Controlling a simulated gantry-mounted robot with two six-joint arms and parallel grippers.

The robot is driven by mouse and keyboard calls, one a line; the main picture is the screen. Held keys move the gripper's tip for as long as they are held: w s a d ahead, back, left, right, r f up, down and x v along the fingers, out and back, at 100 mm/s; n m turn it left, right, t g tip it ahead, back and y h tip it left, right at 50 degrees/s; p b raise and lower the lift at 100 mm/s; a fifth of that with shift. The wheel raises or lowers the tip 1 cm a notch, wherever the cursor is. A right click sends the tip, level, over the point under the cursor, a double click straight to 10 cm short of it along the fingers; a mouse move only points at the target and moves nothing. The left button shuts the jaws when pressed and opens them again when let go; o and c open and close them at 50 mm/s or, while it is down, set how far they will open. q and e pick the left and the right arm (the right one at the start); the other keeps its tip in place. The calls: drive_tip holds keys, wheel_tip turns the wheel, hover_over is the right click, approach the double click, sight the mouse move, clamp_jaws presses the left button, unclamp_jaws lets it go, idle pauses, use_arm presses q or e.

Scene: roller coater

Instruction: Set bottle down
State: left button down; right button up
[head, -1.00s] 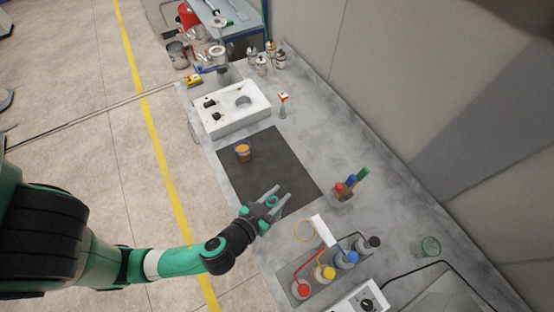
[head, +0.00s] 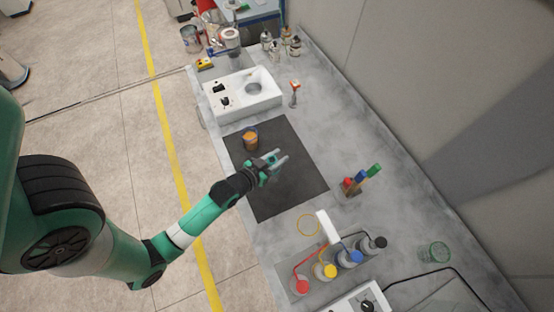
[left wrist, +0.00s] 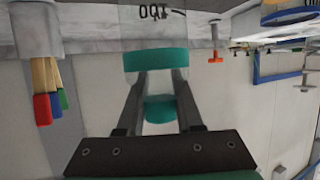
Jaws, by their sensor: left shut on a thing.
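My left gripper (head: 275,159) is over the dark mat (head: 290,190), just right of a cup of orange-brown content (head: 250,139). In the left wrist view its fingers (left wrist: 158,85) are shut on a clear bottle (left wrist: 155,60) with teal parts and dark markings on its clear wall. The wrist picture is upside down. In the head view the bottle is mostly hidden by the gripper, and I cannot tell whether its base touches the mat. My right gripper is not in view.
A white device (head: 243,98) stands behind the mat. A holder with red, blue and green handled tools (head: 360,180) is at the right. Several colour-capped bottles (head: 326,271) stand in front, and a green-tinted beaker (head: 434,253) at far right. The mat's right and front parts are clear.

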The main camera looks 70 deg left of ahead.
use_arm(q)
drive_tip(key=shift+w+a+f, duration=0.15)
drive_tip(key=shift+a+f, duration=0.4)
drive_tip(key=shift+f, duration=0.2)
drive_tip(key=shift+a+f+b, duration=0.15)
drive_tip(key=shift+f+b, duration=0.25)
drive_tip(key=shift+f, duration=0.5)
drive_tip(key=shift+a+f+b, duration=0.1)
drive_tip(key=shift+f+b, duration=0.25)
drive_tip(key=shift+f, duration=0.55)
drive_tip(key=shift+f, duration=0.1)
drive_tip(key=c, duration=0.6)
unclamp_jaws()
drive_tip(key=shift+o, duration=0.2)
drive_tip(key=v, duration=1.2)
